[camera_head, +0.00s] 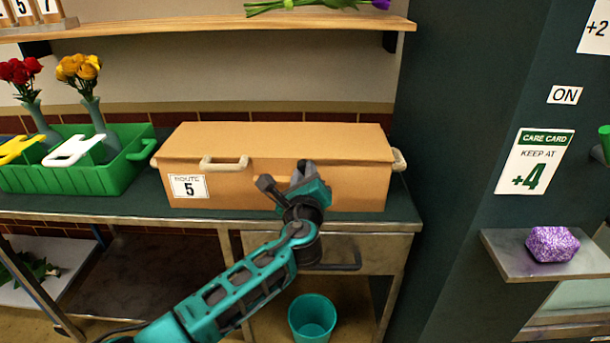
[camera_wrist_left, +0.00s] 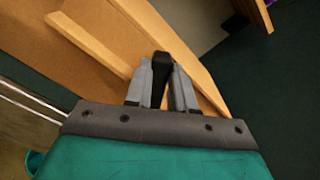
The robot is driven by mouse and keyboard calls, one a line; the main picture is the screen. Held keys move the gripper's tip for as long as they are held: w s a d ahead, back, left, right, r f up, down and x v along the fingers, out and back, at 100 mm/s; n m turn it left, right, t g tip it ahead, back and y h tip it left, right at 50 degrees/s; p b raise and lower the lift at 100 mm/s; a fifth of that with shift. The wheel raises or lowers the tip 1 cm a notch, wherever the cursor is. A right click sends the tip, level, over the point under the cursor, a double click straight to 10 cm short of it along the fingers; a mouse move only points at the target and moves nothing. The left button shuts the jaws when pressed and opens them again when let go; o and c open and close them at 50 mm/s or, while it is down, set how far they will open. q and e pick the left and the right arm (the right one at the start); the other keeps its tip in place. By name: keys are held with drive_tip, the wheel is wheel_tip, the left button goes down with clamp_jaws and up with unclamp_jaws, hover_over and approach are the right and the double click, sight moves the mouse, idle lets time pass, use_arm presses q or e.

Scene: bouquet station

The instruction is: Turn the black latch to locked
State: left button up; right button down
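The long tan box (camera_head: 230,140) stands on the workbench with its lid down and a "ROUTE 5" label on its front. The black latch (camera_wrist_left: 162,65) shows in the left wrist view, upright between my two grey fingers in front of the tan box front. My left gripper (camera_head: 304,172) reaches the right half of the box front, and it also shows in the left wrist view (camera_wrist_left: 162,85). Its fingers are close together on both sides of the latch and look shut on it. In the head view the gripper hides the latch. My right gripper is not in view.
A green crate (camera_head: 60,180) with flowers in vases stands left of the box. A wooden shelf (camera_head: 180,30) runs above. A teal bin (camera_head: 312,318) is below the bench. A dark wall with a care card (camera_head: 535,161) and a ledge with a purple block (camera_head: 552,244) are right.

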use_arm(q)
drive_tip(key=o, duration=0.4)
drive_tip(key=shift+o, duration=0.2)
drive_tip(key=s+p, duration=0.1)
drive_tip(key=s, duration=1.2)
drive_tip(key=shift+o, duration=0.5)
